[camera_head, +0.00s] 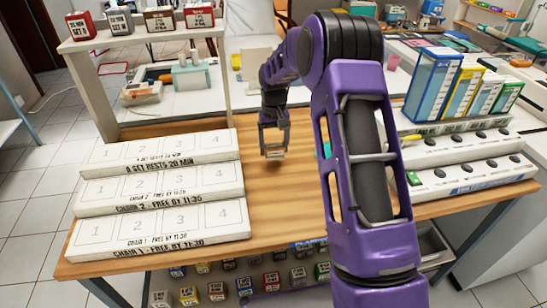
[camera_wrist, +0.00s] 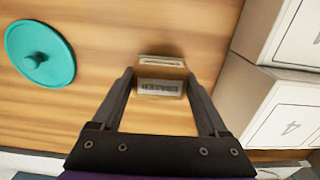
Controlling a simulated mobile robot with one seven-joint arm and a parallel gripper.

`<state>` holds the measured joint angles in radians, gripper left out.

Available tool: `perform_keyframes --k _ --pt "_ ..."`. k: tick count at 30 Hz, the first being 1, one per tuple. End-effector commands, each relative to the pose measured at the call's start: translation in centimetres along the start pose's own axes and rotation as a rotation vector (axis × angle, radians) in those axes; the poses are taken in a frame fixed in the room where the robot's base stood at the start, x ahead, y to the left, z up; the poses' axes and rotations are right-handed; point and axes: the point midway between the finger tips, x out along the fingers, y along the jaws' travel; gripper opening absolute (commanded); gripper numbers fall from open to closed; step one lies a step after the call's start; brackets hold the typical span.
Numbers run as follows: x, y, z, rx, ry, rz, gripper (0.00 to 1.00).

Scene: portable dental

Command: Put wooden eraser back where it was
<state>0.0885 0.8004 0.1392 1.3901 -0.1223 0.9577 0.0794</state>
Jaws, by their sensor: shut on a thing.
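The wooden eraser (camera_wrist: 161,88) is a small tan block with a dark printed label on a pale face. It sits between the fingertips of my gripper (camera_wrist: 160,84) in the wrist view, and the fingers are shut on it. In the head view my gripper (camera_head: 273,142) points down over the middle of the wooden table, with the small eraser (camera_head: 275,155) at its tips. I cannot tell whether the eraser touches the table.
White stepped racks with numbered slots (camera_head: 160,190) stand on the left. A teal knobbed disc (camera_wrist: 40,54) lies on the wood, mostly hidden by my arm in the head view. Tall coloured boxes (camera_head: 432,85) and white stepped racks (camera_head: 470,175) stand on the right. A shelf (camera_head: 140,40) holds small boxes.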

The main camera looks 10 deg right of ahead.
Motion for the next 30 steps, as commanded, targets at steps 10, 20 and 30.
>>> perform_keyframes --k 10,20,30 --pt "3.9 0.0 0.1 0.0 -0.002 -0.001 0.25" --pt "4.2 0.0 0.0 0.0 0.0 -0.001 0.25" --pt "4.2 0.0 0.0 0.0 0.0 0.0 1.0"
